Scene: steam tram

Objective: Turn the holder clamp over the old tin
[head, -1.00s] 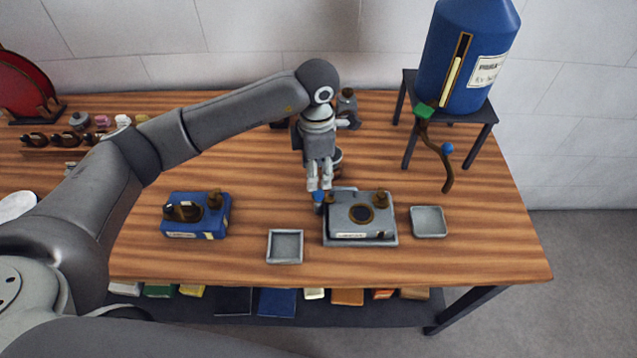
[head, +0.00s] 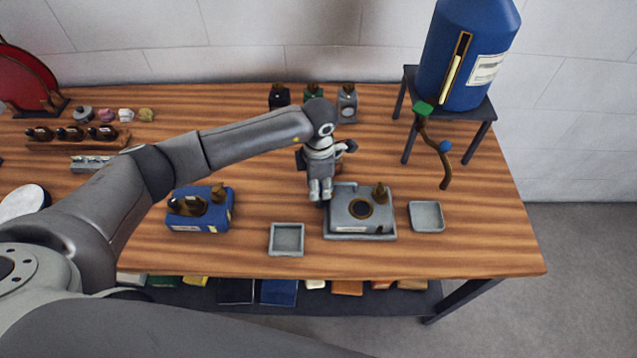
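The grey holder (head: 345,233) stands on the table right of centre. A dark round piece with a brown ring (head: 361,208), possibly the old tin, sits in its top. My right gripper is out of view.
A shallow grey tray (head: 287,252) is left of the holder, another (head: 427,229) right of it. A blue box with brown fittings (head: 200,222) stands further left. A blue tank (head: 460,75) on a stand is at the back right. Several small bottles (head: 347,104) stand behind my wrist.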

